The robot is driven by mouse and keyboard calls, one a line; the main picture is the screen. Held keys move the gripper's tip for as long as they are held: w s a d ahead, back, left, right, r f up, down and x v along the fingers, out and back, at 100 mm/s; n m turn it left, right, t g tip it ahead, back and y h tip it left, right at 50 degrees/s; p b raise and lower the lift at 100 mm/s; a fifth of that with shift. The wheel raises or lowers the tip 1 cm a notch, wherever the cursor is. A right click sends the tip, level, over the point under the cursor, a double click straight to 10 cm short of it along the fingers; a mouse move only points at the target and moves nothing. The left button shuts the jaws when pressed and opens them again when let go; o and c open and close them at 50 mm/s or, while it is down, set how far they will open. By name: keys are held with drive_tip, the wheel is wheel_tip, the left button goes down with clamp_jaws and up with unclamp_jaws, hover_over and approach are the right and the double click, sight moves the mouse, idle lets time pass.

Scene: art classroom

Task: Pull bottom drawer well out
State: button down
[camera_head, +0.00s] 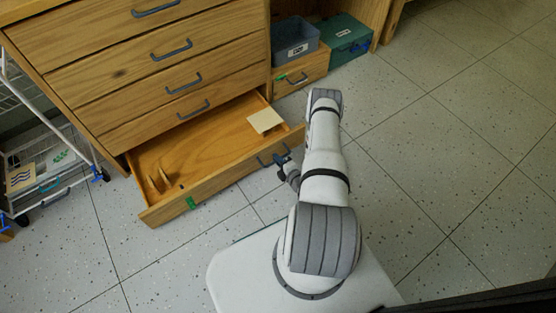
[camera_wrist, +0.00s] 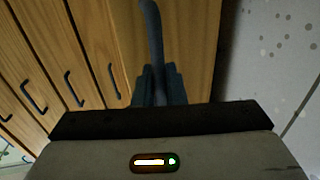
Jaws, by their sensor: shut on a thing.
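The bottom drawer (camera_head: 205,145) of the wooden chest stands open, pulled out from the front. Inside lie a pale sheet of card or paper (camera_head: 265,121) at the right and small wooden pieces (camera_head: 158,182) at the left. A green mark (camera_head: 191,203) is on the drawer front. My gripper (camera_head: 283,165) is at the drawer front, shut on the blue-grey handle (camera_head: 265,158). In the wrist view, the handle (camera_wrist: 152,35) runs up from between the dark fingers (camera_wrist: 158,85). The exact contact is partly hidden.
Closed drawers with handles (camera_head: 172,50) are above. A grey bin (camera_head: 296,42) on a wooden box and a green box (camera_head: 344,38) stand right of the chest. A white wire cart (camera_head: 50,175) stands at the left. The tiled floor (camera_head: 440,130) at right is clear.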

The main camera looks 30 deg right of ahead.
drive_tip(key=shift+s+a, duration=0.1)
drive_tip(key=shift+a, duration=0.05)
drive_tip(key=c, duration=1.6)
unclamp_jaws()
drive_tip(key=shift+c, duration=0.2)
